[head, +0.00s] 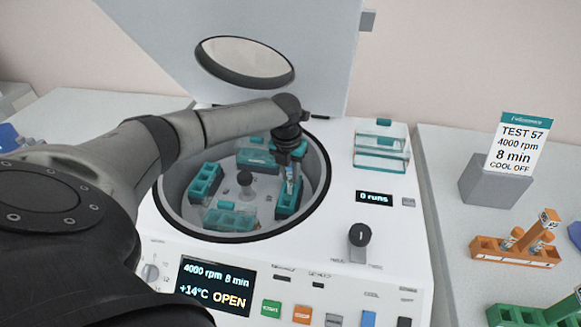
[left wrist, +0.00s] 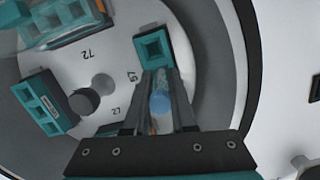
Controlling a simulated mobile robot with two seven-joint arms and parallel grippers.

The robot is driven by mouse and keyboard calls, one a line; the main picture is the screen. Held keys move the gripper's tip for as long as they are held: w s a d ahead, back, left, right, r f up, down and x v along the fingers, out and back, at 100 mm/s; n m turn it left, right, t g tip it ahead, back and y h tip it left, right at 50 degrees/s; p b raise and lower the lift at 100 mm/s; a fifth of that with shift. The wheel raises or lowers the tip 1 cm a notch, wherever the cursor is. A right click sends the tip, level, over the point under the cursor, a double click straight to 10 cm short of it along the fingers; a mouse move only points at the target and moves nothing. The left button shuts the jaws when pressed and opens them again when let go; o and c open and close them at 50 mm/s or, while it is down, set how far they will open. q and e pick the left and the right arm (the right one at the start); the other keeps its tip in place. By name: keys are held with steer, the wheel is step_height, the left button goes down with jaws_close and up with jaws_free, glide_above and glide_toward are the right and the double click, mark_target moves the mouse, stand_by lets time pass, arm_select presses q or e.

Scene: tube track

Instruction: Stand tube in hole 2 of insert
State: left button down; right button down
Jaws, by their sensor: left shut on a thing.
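My left gripper (head: 290,160) reaches down into the open centrifuge bowl and is shut on a tube (head: 290,178). The tube is clear and roughly upright over the teal insert (head: 287,203) at the right side of the rotor. In the left wrist view the tube's blue top (left wrist: 160,103) sits between the fingers. There the insert (left wrist: 153,48) shows one open square hole beyond the fingertips; the rest of it is hidden by the fingers and tube. I cannot tell how far the tube is in a hole. My right gripper is not in view.
Other teal inserts (head: 205,182) sit around the rotor hub (head: 244,178). The bowl rim (head: 325,165) closely surrounds the arm, and the raised lid (head: 245,62) stands behind. An orange rack (head: 515,252) with tubes and a sign (head: 518,145) stand at right.

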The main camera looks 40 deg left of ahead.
arm_select(q)
step_height(320, 180, down, 2)
steer(key=shift+b, duration=0.35)
steer(key=c, duration=0.7)
jaws_free()
steer(key=shift+o, duration=0.2)
steer(key=shift+r, duration=0.1)
step_height(320, 180, up, 15)
steer(key=s+p, duration=0.2)
steer(key=p, duration=0.1)
steer(key=shift+d, duration=0.35)
